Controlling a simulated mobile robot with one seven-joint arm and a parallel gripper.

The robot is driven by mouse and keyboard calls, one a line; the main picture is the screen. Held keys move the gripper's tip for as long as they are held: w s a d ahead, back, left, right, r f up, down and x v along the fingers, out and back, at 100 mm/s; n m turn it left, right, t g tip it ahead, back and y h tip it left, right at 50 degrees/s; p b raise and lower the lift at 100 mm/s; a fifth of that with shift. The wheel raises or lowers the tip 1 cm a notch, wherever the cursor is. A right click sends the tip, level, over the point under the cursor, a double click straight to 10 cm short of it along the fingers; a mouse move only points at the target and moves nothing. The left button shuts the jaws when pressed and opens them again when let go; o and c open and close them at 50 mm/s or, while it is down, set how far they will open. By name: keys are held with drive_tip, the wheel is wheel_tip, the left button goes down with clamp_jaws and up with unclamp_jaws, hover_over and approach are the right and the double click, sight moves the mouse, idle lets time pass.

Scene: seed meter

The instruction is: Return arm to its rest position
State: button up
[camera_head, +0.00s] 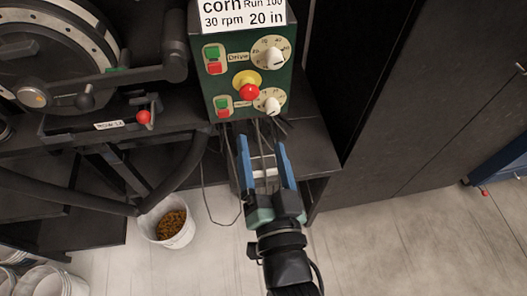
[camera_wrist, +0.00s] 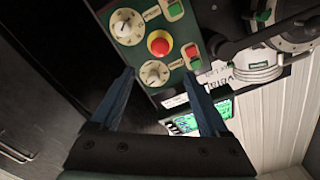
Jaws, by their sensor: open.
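My gripper (camera_head: 266,165) is open and empty, with its two blue fingers apart. In the head view it is below the front of the green control box (camera_head: 231,84), in front of the dark bench edge. In the wrist view the gripper (camera_wrist: 160,90) shows its fingers at either side, with the box's face beyond them. The box carries two white knobs, a red stop button on a yellow base (camera_head: 249,91), and green and red push buttons. I cannot tell how far the fingertips are from the box.
The seed meter stand (camera_head: 60,60) with its round disc fills the left, with a red-tipped lever (camera_head: 144,117). A white bucket of seed (camera_head: 168,221) stands on the floor below. Loose cables hang under the box. A dark cabinet (camera_head: 400,100) stands at right. The floor at lower right is clear.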

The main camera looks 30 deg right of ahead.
drive_tip(key=shift+s, duration=0.1)
idle(0.5)
drive_tip(key=w+a+r+n+t+y+p, duration=0.1)
drive_tip(key=w+a+r+n+t+p, duration=0.1)
drive_tip(key=r, duration=0.6)
drive_tip(key=w+a+r+n+t+p, duration=0.1)
drive_tip(key=w+a+r, duration=0.15)
drive_tip(key=r, duration=0.65)
drive_tip(key=w+a+r+n+t+y+p, duration=0.1)
drive_tip(key=w+r+n+t+p, duration=0.15)
drive_tip(key=r, duration=0.55)
drive_tip(key=s+a+r+n+t+y+p, duration=0.1)
drive_tip(key=s+a+r+n+t+p, duration=0.1)
drive_tip(key=r, duration=1.2)
drive_tip(key=s+a+r+n+t+y+p, duration=0.2)
drive_tip(key=s+a+r, duration=0.2)
drive_tip(key=r, duration=1.1)
drive_tip(key=shift+a, duration=0.65)
